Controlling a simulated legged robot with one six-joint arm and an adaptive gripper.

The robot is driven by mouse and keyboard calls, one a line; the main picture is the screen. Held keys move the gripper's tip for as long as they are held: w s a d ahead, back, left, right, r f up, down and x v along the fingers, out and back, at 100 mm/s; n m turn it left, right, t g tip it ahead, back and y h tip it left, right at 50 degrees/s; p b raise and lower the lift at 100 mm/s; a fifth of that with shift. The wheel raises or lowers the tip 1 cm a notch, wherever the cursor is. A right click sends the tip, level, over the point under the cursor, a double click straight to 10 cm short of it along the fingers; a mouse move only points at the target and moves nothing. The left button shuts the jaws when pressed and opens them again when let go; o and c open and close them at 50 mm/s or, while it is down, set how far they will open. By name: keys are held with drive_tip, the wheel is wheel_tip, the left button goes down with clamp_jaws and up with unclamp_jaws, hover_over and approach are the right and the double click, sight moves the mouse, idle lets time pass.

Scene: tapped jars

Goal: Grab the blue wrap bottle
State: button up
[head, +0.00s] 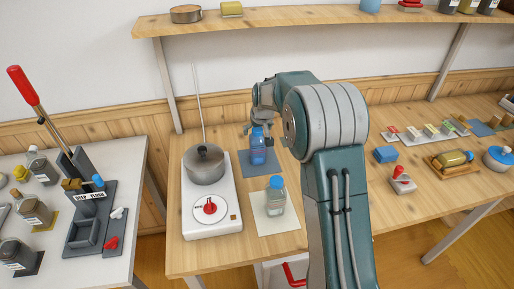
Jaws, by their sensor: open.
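The blue wrap bottle (258,152) stands upright on a dark grey-blue mat (246,169) on the wooden table, just right of the hotplate. My gripper (260,127) is at the bottle's top, pointing down, and is open. Its fingers are small and partly hidden by my arm, so I cannot tell whether they touch the bottle. A second bottle (275,200), clear-grey with a blue cap, stands nearer on a pale mat (264,225).
A white hotplate (222,222) with a grey pot (205,165) and a thin upright rod stands left of the bottle. A wooden shelf (300,24) runs above. My arm covers the table's middle. A blue block (385,155) and a red-topped item (402,180) lie right.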

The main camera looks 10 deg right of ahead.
drive_tip(key=shift+x, duration=1.6)
drive_tip(key=shift+s+d, duration=0.1)
drive_tip(key=c, duration=1.1)
